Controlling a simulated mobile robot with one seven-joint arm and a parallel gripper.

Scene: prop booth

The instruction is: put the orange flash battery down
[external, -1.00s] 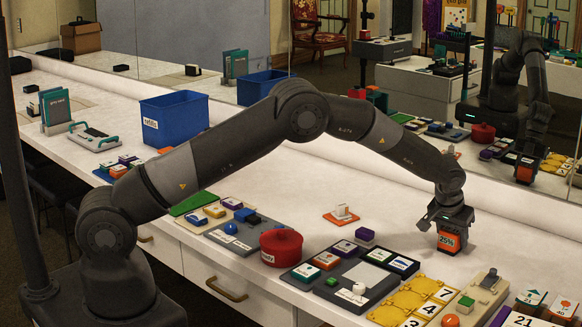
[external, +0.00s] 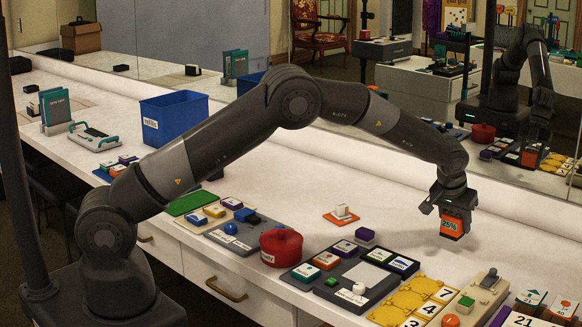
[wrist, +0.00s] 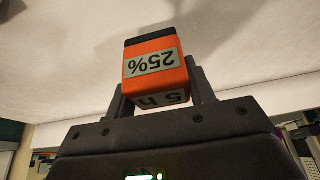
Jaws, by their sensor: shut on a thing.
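The orange flash battery (external: 452,226) has a black end and a label reading 25%. My gripper (external: 453,208) is shut on it and holds it above the white counter (external: 400,215), at the right of the external view. In the wrist view the battery (wrist: 154,68) is between the two fingers of my gripper (wrist: 158,88), its label upside down. White surface fills the view behind it.
A yellow numbered tray (external: 412,300) and a grey board (external: 350,283) with small blocks lie nearer the front. A white block on an orange base (external: 341,215) stands to the left. A red lidded pot (external: 281,247) and a blue bin (external: 174,118) are farther left. The counter behind the trays is mostly clear.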

